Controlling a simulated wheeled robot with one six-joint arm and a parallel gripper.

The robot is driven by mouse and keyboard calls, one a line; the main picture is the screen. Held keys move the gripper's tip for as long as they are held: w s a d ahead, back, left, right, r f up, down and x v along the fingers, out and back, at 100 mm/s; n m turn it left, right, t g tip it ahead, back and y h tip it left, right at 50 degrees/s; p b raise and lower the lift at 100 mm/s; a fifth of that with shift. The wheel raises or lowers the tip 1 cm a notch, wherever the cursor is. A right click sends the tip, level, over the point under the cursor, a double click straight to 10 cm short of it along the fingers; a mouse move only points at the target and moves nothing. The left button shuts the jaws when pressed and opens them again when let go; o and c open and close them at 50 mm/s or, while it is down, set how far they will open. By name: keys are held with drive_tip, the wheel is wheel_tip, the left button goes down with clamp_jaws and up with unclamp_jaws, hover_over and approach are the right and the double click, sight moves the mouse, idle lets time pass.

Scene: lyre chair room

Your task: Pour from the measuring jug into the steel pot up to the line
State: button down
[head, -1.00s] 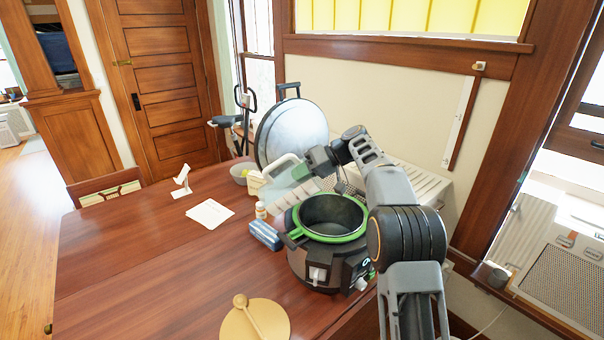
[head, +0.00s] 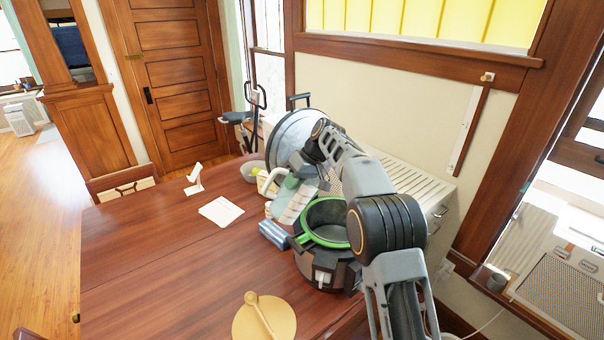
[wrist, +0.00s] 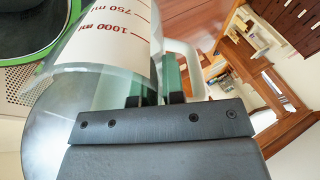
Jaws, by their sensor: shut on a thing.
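The measuring jug (head: 293,207) is pale, with red marks; in the wrist view its wall (wrist: 112,32) shows 750 ml and 1000 ml. My gripper (wrist: 157,82) is shut on the jug at its handle (wrist: 183,68). In the head view the jug is tilted, just behind and left of the pot. The pot (head: 306,238) is dark inside with a green rim and sits in a dark cooker (head: 318,268). Its rim also shows in the wrist view (wrist: 47,52). I cannot see a stream, the liquid level or a fill line.
A large round metal lid or pan (head: 283,140) stands behind the jug. A blue-and-white pack (head: 272,234) lies left of the cooker. A grey bowl (head: 252,170), white papers (head: 221,211) and a round board (head: 250,318) are on the table.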

drive_tip(key=shift+a+r+h, duration=0.25)
drive_tip(key=shift+a+h, duration=0.05)
drive_tip(key=shift+a+f, duration=0.1)
drive_tip(key=shift+f, duration=0.15)
drive_tip(key=shift+a+r+h+p, duration=0.15)
drive_tip(key=shift+a+h+p, duration=0.3)
drive_tip(key=shift+p, duration=0.75)
drive_tip(key=a+f+h, duration=0.1)
drive_tip(key=a+f+h+p, duration=0.1)
drive_tip(key=h, duration=0.1)
drive_tip(key=shift+a, duration=0.25)
drive_tip(key=shift+w+a+h, duration=0.15)
drive_tip(key=shift+h, duration=0.1)
